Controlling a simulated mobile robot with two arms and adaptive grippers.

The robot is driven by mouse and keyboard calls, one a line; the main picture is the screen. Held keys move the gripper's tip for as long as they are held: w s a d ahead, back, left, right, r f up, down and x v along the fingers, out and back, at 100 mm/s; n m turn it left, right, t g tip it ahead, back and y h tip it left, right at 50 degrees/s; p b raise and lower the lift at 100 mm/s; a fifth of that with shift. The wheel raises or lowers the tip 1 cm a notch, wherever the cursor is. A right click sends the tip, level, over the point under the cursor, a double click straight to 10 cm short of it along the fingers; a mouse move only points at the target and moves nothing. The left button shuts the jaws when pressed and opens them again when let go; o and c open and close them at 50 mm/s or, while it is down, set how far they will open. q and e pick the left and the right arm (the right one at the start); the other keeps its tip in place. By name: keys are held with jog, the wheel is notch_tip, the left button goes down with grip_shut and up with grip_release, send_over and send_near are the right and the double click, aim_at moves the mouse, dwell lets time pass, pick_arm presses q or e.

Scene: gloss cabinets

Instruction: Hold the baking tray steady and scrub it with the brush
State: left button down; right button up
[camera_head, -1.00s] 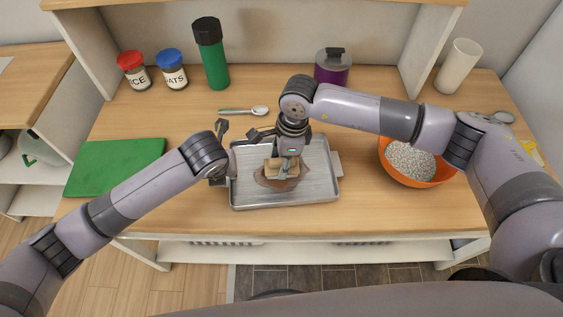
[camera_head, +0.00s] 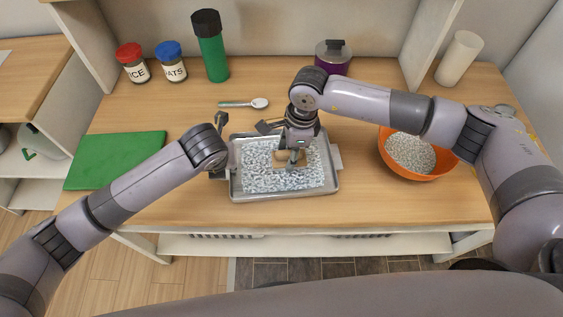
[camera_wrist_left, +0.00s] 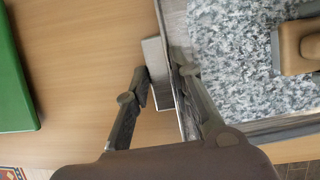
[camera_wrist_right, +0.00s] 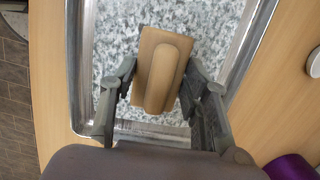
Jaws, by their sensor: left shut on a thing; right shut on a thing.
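The metal baking tray (camera_head: 290,196) lies flat on the wooden counter. A speckled grey-and-white layer (camera_head: 255,180) covers its floor, and no brown patch shows. My left gripper (camera_head: 224,172) is shut on the tray's left handle; the left wrist view shows the grey handle (camera_wrist_left: 155,60) between its fingers.
An orange bowl (camera_head: 418,172) of pale grains stands right of the tray, below my right arm. A green board (camera_head: 115,160) lies at left. A spoon (camera_head: 245,103), two jars, a green bottle (camera_head: 211,50) and a purple pot (camera_head: 332,62) are behind.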

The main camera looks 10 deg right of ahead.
aim_at(302, 151)
pick_arm(q)
jog(key=shift+d+r, duration=0.1)
pick_arm(e)
jog(key=shift+a, duration=3.55)
jog(key=shift+s+d, duration=0.1)
jog(key=shift+d, duration=4.95)
jog(key=shift+a+f, duration=0.1)
jog(key=shift+a, duration=4.9)
jog(key=shift+d+r, duration=0.2)
jog(key=shift+d, duration=0.65)
jog(key=shift+d+r, duration=0.2)
jog(key=shift+d, duration=0.6)
jog(key=shift+d+r, duration=0.2)
jog(key=shift+d, duration=0.65)
jog(key=shift+r, duration=4.1)
pick_arm(q)
jog(key=c, duration=1.3)
grip_release()
